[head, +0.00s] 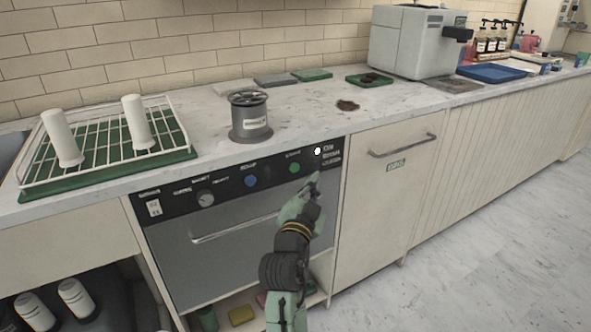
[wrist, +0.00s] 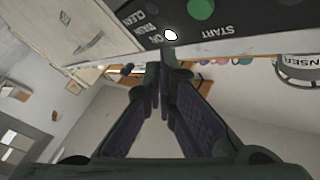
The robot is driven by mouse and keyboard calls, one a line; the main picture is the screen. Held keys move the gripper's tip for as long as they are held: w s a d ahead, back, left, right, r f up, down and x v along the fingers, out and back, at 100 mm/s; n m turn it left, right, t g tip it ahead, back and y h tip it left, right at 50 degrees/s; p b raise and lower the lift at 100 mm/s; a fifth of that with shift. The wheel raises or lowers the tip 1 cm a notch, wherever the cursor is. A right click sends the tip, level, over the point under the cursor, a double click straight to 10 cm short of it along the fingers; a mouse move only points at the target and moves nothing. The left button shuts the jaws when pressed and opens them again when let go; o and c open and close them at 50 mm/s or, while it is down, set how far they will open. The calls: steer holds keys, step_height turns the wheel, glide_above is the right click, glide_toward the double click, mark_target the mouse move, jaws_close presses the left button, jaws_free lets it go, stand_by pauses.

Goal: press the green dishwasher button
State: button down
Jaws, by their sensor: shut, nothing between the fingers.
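The green button (head: 294,168) sits on the dishwasher's black control panel (head: 225,186), right of the blue button (head: 250,181). In the wrist view, the green button (wrist: 201,8) is at the top edge, beside an upside-down START label. My gripper (head: 314,181) is shut and empty, in front of the panel's right end. In the wrist view, its fingertips (wrist: 167,60) meet just below a lit white lamp (wrist: 171,35), to the left of and below the green button. The fingertips do not cover the button. I cannot tell how far they are from the panel.
The dishwasher door handle (head: 235,227) runs below the panel. A grey round canister (head: 250,122) and a rack with white cups (head: 170,135) stand on the counter above. A cabinet (head: 385,190) is to the right. The floor (head: 500,230) is clear there.

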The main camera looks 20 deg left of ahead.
mark_target(305, 158)
steer(key=shift+w+a+b, duration=0.35)
steer(key=shift+w+a, duration=0.4)
steer(key=shift+a, duration=0.2)
steer(key=shift+w+a+b, duration=0.35)
steer(key=shift+w+a, duration=0.35)
steer(key=shift+a, duration=0.2)
steer(key=shift+w+a+b, duration=0.25)
steer(key=shift+a+b, duration=0.05)
steer(key=shift+b, duration=0.1)
steer(key=shift+w+a+b, duration=0.3)
steer(key=shift+a+b, duration=0.05)
steer(key=shift+a, duration=0.05)
stand_by(0.7)
stand_by(0.3)
steer(key=shift+s+d, duration=0.6)
steer(key=shift+d, duration=0.1)
